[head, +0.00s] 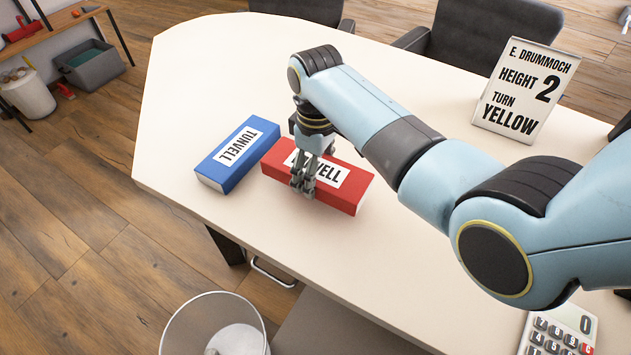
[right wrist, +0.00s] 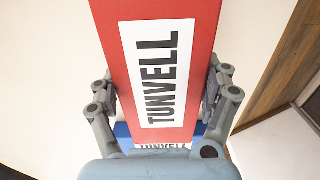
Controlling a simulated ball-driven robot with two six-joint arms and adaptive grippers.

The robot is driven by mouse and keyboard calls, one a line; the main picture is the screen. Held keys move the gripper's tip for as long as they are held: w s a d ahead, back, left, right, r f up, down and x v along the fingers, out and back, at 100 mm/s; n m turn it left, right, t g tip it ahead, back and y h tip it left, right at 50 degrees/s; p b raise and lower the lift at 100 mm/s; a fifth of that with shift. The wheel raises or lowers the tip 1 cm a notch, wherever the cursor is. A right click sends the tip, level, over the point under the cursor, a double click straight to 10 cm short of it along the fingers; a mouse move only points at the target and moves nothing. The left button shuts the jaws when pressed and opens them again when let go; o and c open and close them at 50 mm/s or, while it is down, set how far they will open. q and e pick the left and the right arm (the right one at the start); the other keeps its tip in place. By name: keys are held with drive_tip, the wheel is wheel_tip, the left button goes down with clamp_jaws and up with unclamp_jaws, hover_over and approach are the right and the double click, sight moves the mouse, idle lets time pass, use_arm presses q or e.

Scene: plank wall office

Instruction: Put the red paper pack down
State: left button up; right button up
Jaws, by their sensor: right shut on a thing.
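The red paper pack (head: 342,184), with a white TUNVELL label, is at the middle of the cream table (head: 400,285) in the head view. My right gripper (head: 303,190) is shut on it from above, with fingers on its two long sides. The pack fills the middle of the right wrist view (right wrist: 160,70), between the fingers of my gripper (right wrist: 162,98). Whether the pack touches the table or hangs just above it, I cannot tell. A blue paper pack (head: 238,154) lies just left of it, and a strip of blue shows under the red pack in the wrist view. My left gripper is not in view.
A sign (head: 525,90) reading E. DRUMMOCH, HEIGHT 2, TURN YELLOW stands at the back right. A calculator (head: 557,332) lies at the front right. A waste bin (head: 215,325) stands on the floor in front.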

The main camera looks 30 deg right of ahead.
drive_tip(key=f, duration=0.4)
drive_tip(key=shift+w+f+b, duration=0.1)
drive_tip(key=shift+w+b, duration=0.1)
drive_tip(key=shift+b, duration=0.15)
drive_tip(key=shift+a, duration=0.1)
drive_tip(key=o, duration=1.5)
drive_tip(key=shift+s+f, duration=0.1)
wheel_tip(320, 180, up, 12)
drive_tip(key=shift+f+p, duration=0.25)
drive_tip(key=shift+p, duration=0.75)
drive_tip(key=shift+r, duration=0.4)
